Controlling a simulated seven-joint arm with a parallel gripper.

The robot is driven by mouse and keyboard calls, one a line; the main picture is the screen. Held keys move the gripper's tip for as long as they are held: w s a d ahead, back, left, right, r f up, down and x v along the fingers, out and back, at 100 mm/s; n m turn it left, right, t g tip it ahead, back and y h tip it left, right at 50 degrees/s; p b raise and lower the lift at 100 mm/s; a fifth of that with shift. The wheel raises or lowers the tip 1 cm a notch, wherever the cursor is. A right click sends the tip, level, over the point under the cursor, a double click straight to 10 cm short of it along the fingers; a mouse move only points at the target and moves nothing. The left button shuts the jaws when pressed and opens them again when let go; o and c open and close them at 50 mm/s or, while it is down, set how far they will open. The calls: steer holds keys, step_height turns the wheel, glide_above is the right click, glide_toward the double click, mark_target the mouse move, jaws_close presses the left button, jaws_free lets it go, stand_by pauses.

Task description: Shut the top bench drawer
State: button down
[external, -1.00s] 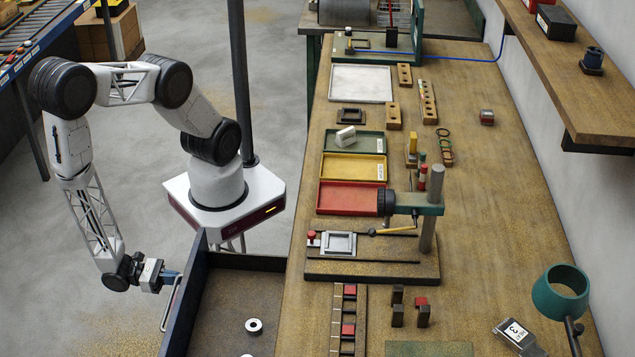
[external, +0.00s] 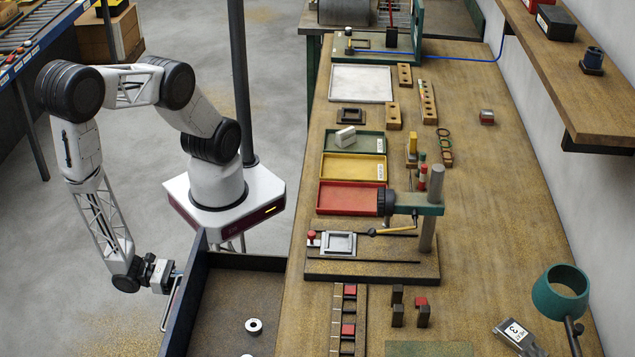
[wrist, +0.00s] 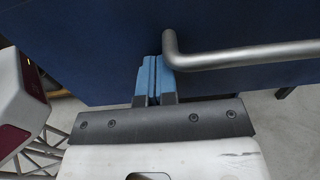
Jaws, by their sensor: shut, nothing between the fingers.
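The top bench drawer (external: 232,307) is pulled out from the left side of the bench. Its dark blue front (wrist: 95,40) fills the upper part of the wrist view. A grey bar handle (wrist: 240,55) runs along that front and also shows in the external view (external: 170,303). My gripper (wrist: 153,62) is shut and empty, its blue fingertips at or very near the drawer front, beside the bent end of the handle. I cannot tell for sure whether they touch. In the external view my gripper (external: 176,275) is on the outer side of the drawer front.
White rings (external: 254,326) lie in the drawer. The bench top (external: 500,220) holds red, yellow and green trays, a drill stand (external: 428,210) and small blocks. A dark post (external: 240,80) stands behind my base. The floor left of the drawer is clear.

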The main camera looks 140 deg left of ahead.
steer(key=shift+w, duration=0.1)
steer(key=x, duration=2.8)
steer(key=shift+w+a+f, duration=0.1)
steer(key=shift+a, duration=0.15)
steer(key=shift+x, duration=0.9)
steer(key=shift+w, duration=0.15)
steer(key=shift+d, duration=0.2)
glide_above(240, 296)
steer(key=shift+w, duration=0.15)
stand_by(0.6)
